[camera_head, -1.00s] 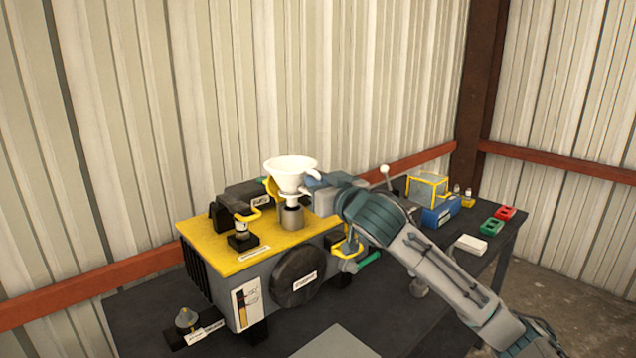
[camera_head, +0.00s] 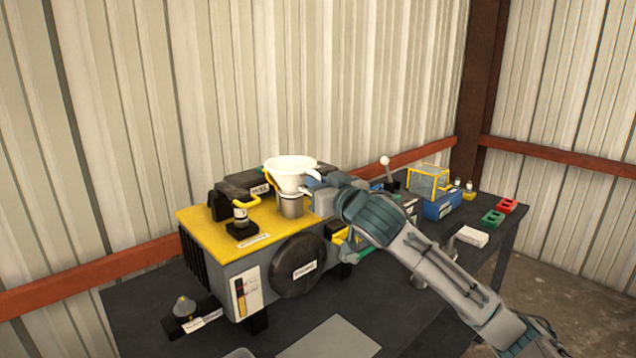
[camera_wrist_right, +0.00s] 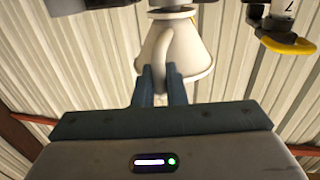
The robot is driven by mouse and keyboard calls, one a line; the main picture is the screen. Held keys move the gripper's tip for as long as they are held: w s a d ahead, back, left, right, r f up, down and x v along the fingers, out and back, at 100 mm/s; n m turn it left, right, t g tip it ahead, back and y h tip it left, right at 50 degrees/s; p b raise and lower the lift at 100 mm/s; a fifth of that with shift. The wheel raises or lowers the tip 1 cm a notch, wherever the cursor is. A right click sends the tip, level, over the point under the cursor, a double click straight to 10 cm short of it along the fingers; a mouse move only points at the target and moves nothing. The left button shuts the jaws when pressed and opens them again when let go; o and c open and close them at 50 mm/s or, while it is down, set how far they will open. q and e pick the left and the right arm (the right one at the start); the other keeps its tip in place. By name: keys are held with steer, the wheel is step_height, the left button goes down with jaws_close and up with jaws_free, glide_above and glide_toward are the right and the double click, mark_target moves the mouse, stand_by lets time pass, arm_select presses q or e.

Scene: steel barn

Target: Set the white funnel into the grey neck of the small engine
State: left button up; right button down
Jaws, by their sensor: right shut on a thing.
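The white funnel (camera_head: 290,168) stands upright, mouth up, right over the grey neck (camera_head: 291,208) on the yellow top of the small engine (camera_head: 240,263). Its spout no longer shows between cone and neck; the cone's underside meets or nearly meets the neck's rim, and I cannot tell whether it rests there. My right gripper (camera_head: 318,190) reaches in from the right and is shut on the funnel's handle. In the right wrist view the two fingers (camera_wrist_right: 162,84) pinch the handle beside the white cone (camera_wrist_right: 190,55). My left gripper is not in view.
A yellow-handled cap (camera_head: 241,218) stands left of the neck. On the dark bench (camera_head: 400,310) to the right are a blue box with a yellow-framed clear case (camera_head: 430,188), a white block (camera_head: 471,237), and green (camera_head: 493,217) and red (camera_head: 508,205) blocks. The corrugated wall is close behind.

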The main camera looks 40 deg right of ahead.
steer(key=shift+f, duration=0.3)
steer(key=c, duration=1.4)
jaws_free()
